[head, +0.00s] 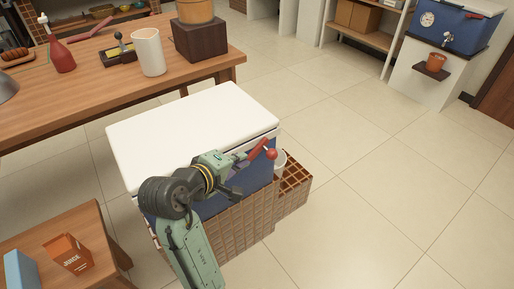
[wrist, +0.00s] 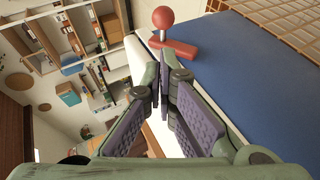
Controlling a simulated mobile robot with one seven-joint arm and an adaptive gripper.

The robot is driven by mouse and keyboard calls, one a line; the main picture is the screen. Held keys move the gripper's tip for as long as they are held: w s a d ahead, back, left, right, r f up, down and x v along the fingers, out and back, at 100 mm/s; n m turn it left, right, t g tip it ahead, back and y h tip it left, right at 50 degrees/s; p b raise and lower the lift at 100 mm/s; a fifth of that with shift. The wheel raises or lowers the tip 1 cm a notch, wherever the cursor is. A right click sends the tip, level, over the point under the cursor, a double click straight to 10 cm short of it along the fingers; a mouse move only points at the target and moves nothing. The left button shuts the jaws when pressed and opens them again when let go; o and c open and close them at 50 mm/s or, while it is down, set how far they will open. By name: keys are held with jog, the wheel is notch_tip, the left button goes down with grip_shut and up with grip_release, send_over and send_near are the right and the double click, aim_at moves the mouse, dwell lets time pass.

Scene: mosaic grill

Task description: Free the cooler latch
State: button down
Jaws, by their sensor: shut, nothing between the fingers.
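The cooler has a white lid (head: 195,130) and a blue body (head: 258,170); its blue side fills the right of the wrist view (wrist: 250,75). The red latch (head: 258,148) with a round red knob (head: 271,154) is at the cooler's right end. The wrist view shows the latch's red bar (wrist: 178,50) and its knob (wrist: 163,17) beyond my fingertips. My gripper (head: 239,157) is shut and empty, close to the latch; its purple-padded fingers also show in the wrist view (wrist: 161,75). I cannot tell whether the fingers touch the latch.
A wooden table (head: 100,85) with a white pitcher (head: 149,52) is behind. A small table (head: 95,235) is front left. The floor to the right is clear.

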send_near(264, 148)
jog(key=x, duration=0.5)
jog(key=shift+w+r, duration=0.1)
jog(key=shift+r, duration=0.05)
jog(key=shift+r, duration=0.1)
jog(key=p, duration=0.3)
jog(key=shift+w+d+r+g, duration=0.1)
jog(key=shift+d+r+g, duration=0.15)
jog(key=shift+r+g, duration=0.1)
jog(key=shift+w+d+y+p, duration=0.15)
jog(key=shift+y+p, duration=0.15)
jog(key=shift+p, duration=0.55)
jog(key=shift+w+d+f+p, duration=0.2)
jog(key=shift+d+p, duration=0.2)
jog(key=shift+p, duration=0.8)
jog(key=shift+w+d+f+p, duration=0.25)
jog(key=shift+f+p, duration=0.15)
jog(key=shift+f, duration=0.1)
